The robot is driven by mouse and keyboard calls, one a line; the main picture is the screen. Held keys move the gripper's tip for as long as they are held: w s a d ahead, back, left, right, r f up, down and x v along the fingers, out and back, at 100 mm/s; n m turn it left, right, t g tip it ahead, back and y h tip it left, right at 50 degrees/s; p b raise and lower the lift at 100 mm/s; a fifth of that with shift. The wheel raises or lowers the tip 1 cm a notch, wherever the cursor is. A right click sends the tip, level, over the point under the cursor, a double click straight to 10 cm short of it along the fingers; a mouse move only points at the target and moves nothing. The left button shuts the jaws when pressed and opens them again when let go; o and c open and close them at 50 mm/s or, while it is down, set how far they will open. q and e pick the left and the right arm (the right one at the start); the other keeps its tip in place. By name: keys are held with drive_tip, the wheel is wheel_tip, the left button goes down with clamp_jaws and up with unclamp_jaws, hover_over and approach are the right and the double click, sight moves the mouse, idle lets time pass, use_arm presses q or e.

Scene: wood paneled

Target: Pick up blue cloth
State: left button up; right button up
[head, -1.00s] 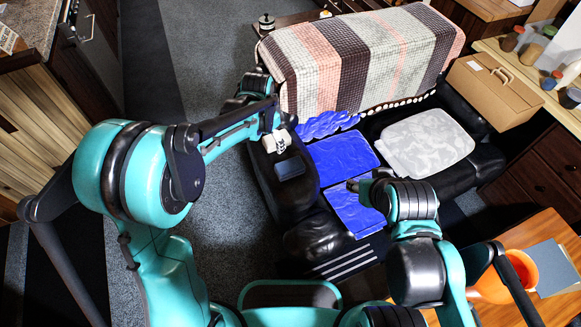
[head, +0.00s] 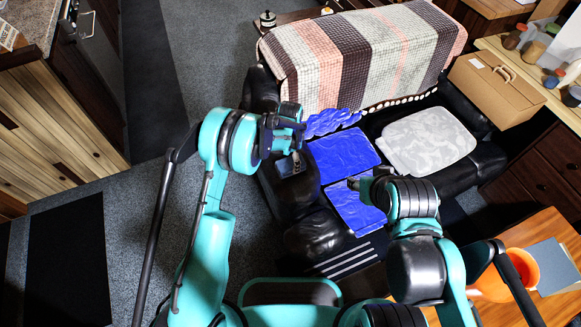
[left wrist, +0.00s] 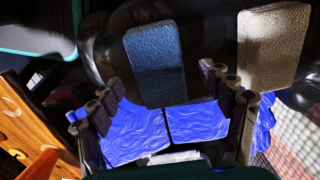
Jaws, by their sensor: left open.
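A dark blue, rounded folded cloth (left wrist: 155,62) lies on the black sofa armrest in the left wrist view; in the head view (head: 290,166) my left gripper partly covers it. My left gripper (head: 297,135) is over the armrest, its fingers open and empty. In the left wrist view the fingers (left wrist: 159,80) stand apart either side of the blue cloth's line, with no clear contact. A beige folded cloth (left wrist: 272,45) lies beside it. My right gripper (head: 356,184) is over the sofa's front; its jaws are too hidden to judge.
Bright blue crinkled cushions (head: 343,153) cover the sofa seat, beside a grey patterned cushion (head: 427,140). A striped blanket (head: 365,55) drapes the sofa back. A cardboard box (head: 493,88) and wooden table (head: 550,235) with an orange bowl (head: 521,268) are at the right.

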sight(290, 162)
use_arm(q)
wheel_tip(290, 162, down, 4)
drive_tip(key=shift+r+b, duration=0.1)
drive_tip(key=shift+b, duration=0.55)
drive_tip(key=shift+r, duration=0.1)
drive_tip(key=c, duration=1.2)
drive_tip(key=shift+c, duration=0.2)
drive_tip(key=shift+r+p, duration=0.4)
drive_tip(key=shift+r, duration=0.25)
wheel_tip(290, 162, up, 3)
drive_tip(key=shift+f+p, duration=0.1)
drive_tip(key=shift+p, duration=0.6)
drive_tip(key=s+d+r+p, duration=0.3)
drive_tip(key=s+d+r, duration=0.3)
drive_tip(key=d, duration=0.3)
drive_tip(key=shift+s+d+r, duration=0.3)
drive_tip(key=shift+d+r, duration=0.1)
drive_tip(key=shift+r, duration=0.05)
